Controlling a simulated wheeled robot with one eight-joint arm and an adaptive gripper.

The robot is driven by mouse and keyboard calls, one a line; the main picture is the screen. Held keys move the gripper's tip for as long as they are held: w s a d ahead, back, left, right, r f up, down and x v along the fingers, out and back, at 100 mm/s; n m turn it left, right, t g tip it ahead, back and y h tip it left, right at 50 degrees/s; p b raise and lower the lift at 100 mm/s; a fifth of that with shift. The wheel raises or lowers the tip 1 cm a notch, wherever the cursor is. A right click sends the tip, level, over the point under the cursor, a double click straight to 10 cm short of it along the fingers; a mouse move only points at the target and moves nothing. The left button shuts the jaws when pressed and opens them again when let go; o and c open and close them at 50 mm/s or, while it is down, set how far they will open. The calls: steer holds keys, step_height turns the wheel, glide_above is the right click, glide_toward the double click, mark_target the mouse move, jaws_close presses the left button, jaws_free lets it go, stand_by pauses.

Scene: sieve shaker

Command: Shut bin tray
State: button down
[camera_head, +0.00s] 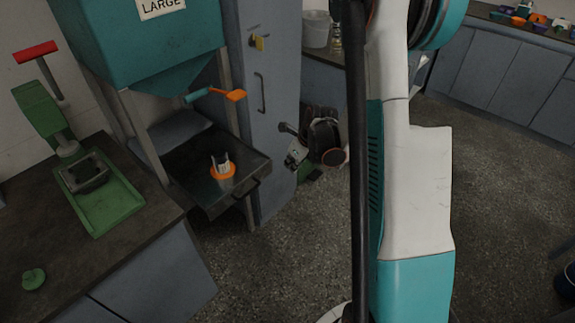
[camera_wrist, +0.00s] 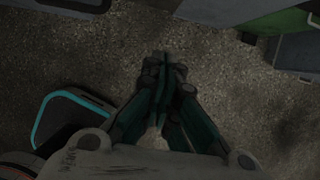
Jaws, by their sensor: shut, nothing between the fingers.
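The bin tray (camera_head: 194,181) is a dark, shallow metal drawer below the teal hopper (camera_head: 150,42) marked LARGE. It is pulled out toward the floor side, with its inside open to view. A handle (camera_head: 247,192) shows on its front right side. An orange round piece (camera_head: 222,170) with pale upright parts lies in the tray.
An orange-ended lever (camera_head: 235,95) sticks out above the tray. A green press (camera_head: 100,195) and a green knob (camera_head: 34,279) are on the dark bench at left. The tall cabinet (camera_head: 268,120) stands right of the tray. The speckled floor (camera_head: 290,250) before the tray is clear.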

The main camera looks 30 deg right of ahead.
steer(key=w+a+f+b, duration=0.2)
steer(key=w+f+b, duration=0.2)
steer(key=w+f, duration=0.2)
steer(key=shift+x, duration=0.8)
